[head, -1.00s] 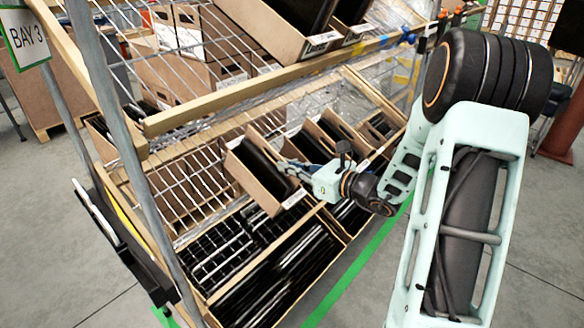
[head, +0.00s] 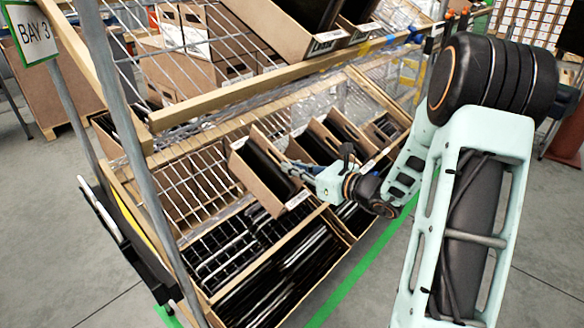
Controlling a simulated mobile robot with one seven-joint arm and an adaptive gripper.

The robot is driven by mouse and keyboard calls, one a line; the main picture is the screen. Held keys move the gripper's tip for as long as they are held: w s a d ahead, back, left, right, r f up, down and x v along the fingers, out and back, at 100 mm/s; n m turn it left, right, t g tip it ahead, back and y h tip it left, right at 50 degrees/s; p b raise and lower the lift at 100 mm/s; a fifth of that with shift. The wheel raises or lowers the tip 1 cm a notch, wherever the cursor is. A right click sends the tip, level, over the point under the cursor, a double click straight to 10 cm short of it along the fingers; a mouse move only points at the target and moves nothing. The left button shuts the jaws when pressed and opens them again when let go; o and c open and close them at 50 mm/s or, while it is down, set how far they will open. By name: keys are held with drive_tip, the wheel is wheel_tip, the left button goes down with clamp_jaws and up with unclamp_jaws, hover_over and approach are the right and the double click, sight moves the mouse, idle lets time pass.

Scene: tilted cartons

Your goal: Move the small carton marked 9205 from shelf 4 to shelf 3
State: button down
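A small brown carton (head: 257,188) with dark contents sits tilted on the middle sloped shelf in the head view. It has a white label on its low front end, too small to read, so I cannot confirm the number 9205. My gripper (head: 294,169) is at the right side of this carton, with its fingers at or over the right wall. Whether the fingers grip the wall or only lie beside it is unclear, and their opening is too small to see. No shelf numbers are readable.
More tilted cartons (head: 338,141) stand to the right on the same shelf. Bare wire rack (head: 190,190) lies to the left. Larger cartons (head: 268,35) fill the shelf above. A grey upright post (head: 140,165) and a BAY 3 sign (head: 32,32) stand at left.

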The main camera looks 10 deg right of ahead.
drive_tip(key=c, duration=2.6)
unclamp_jaws()
drive_tip(key=o, duration=0.5)
drive_tip(key=shift+f, duration=0.1)
drive_tip(key=shift+s+d, duration=0.1)
drive_tip(key=v, duration=1.1)
drive_tip(key=shift+s+d, duration=0.25)
